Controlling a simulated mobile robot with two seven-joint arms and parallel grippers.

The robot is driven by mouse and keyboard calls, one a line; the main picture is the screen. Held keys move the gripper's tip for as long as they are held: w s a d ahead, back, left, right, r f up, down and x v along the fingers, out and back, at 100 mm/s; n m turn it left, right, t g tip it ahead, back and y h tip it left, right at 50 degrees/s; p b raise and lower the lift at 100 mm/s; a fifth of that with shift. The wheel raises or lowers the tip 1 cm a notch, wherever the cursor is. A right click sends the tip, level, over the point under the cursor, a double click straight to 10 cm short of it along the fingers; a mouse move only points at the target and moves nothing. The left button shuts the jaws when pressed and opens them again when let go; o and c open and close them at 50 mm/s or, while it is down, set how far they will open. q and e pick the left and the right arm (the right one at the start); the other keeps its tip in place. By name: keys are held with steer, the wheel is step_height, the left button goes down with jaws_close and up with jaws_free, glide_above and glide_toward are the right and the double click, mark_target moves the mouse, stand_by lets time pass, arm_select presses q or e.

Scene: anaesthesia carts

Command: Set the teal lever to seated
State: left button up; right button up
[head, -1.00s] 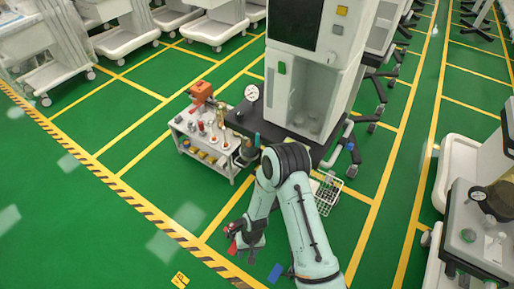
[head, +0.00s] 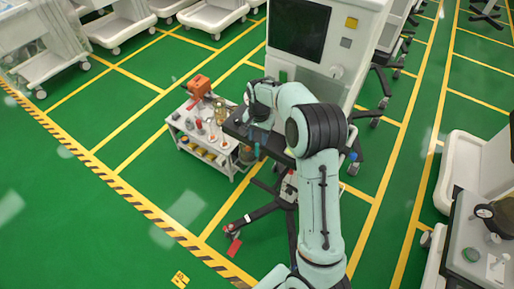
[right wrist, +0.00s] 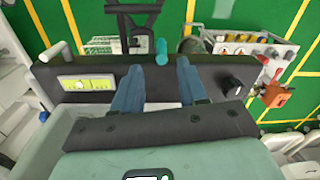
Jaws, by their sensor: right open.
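The teal lever (right wrist: 161,50) is a short teal cylinder at the edge of the dark shelf (right wrist: 100,72) in the right wrist view. It also shows in the head view (head: 257,151) at the shelf's front edge. My right gripper (right wrist: 158,62) is open, with its blue fingers over the shelf and the lever just beyond the tips, between their lines. No contact with the lever shows. My left gripper is not in view.
A yellow-green display (right wrist: 88,84) and a black knob (right wrist: 232,87) sit on the shelf's face. A side cart (head: 212,150) with an orange device (head: 198,86) and several jars stands to the left. The tall white machine (head: 350,55) rises behind.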

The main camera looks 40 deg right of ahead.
mark_target(257, 154)
steer(key=f, duration=0.7)
steer(key=shift+w+f, duration=0.15)
steer(key=shift+w, duration=0.1)
jaws_close()
